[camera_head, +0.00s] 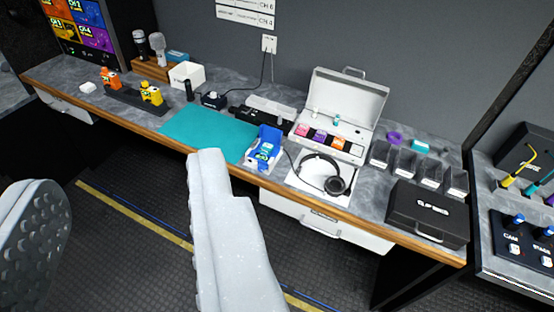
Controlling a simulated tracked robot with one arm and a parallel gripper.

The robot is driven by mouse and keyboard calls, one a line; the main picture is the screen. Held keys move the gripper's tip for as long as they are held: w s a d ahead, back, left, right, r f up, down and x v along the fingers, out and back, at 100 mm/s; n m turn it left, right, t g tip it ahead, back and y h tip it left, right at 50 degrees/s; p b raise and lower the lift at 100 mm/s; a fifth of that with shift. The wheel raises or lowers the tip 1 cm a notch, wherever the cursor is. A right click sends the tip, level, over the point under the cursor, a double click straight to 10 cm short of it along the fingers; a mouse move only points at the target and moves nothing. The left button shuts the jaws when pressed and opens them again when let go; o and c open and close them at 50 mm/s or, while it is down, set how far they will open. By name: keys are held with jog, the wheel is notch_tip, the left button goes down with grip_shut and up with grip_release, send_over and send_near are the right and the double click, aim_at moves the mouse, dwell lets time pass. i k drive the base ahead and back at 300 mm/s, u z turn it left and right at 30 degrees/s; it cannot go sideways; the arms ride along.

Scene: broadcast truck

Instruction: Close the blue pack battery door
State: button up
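The blue pack (267,141) is on the counter, just right of the teal mat. It sits on a small pale base or tray and has a blue and white front. A blue part stands up at its top, but it is too small to tell for sure that this is the battery door or how far open it is. My gripper (123,171) is in the foreground with its two pale fingers spread wide apart and nothing between them. The right finger's tip shows just left of and below the pack in the picture, and the gripper appears well short of it.
The teal mat (209,131) lies clear left of the pack. A headset (335,184) lies to its right, before an open white case (347,100). A black case (428,212) stands farther right. Closed drawers are under the counter. The dark floor in front is free.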

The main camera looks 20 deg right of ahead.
aim_at(271, 134)
jog(key=z, duration=0.4)
jog(key=i, duration=1)
jog(key=k, duration=0.55)
jog(key=z, duration=0.45)
jog(key=i, duration=1.4)
jog(key=u, duration=0.1)
